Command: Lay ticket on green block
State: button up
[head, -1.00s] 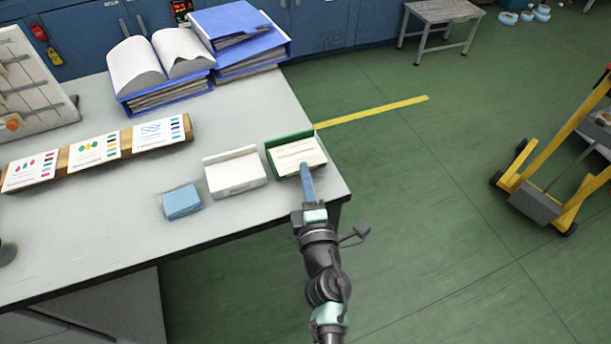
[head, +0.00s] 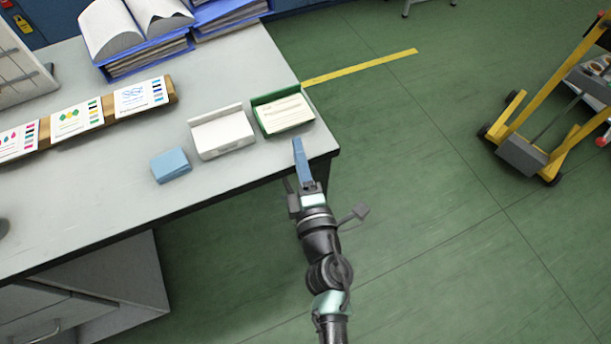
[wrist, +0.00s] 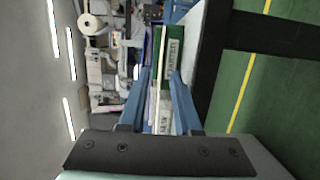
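The ticket (head: 287,113) is a cream card with printed lines. It lies flat on the green block (head: 256,102), which has a raised back edge and stands near the table's right corner. In the wrist view the green block (wrist: 175,48) shows its lettered front, and the ticket appears as a thin pale strip above it. My gripper (head: 298,145) is just in front of the green block, at the table's front edge, apart from the ticket. In the wrist view its two blue fingers (wrist: 160,75) are spread, with nothing seen held between them.
A white block (head: 222,134) of the same shape stands left of the green one. A small blue block (head: 171,165) lies further left. Sample cards lie on a wooden strip (head: 107,108) behind. Open floor is to the right, with a yellow trolley (head: 530,115).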

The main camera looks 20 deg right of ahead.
jog(key=s+a, duration=0.1)
jog(key=s, duration=0.5)
jog(key=shift+b, duration=0.35)
jog(key=shift+r, duration=0.1)
jog(key=w+r+m+t+h, duration=0.2)
jog(key=w+r+m, duration=0.25)
jog(key=r, duration=0.95)
jog(key=w+r+m+t+h, duration=0.25)
jog(key=r+m, duration=0.25)
jog(key=r, duration=0.9)
jog(key=s+a+r+m+t+y, duration=0.1)
jog(key=s+a+r+m+y, duration=0.1)
jog(key=r, duration=0.7)
jog(key=s+a+r+m+t+y, duration=0.2)
jog(key=a+r, duration=0.4)
jog(key=r, duration=0.3)
jog(key=s+a+r+m+t+y, duration=0.2)
jog(key=s+a+r+y, duration=0.1)
jog(key=r, duration=0.6)
jog(key=shift+s+a+r+y, duration=0.4)
jog(key=shift+s+a, duration=0.25)
jog(key=shift+s, duration=0.45)
jog(key=shift+m, duration=0.25)
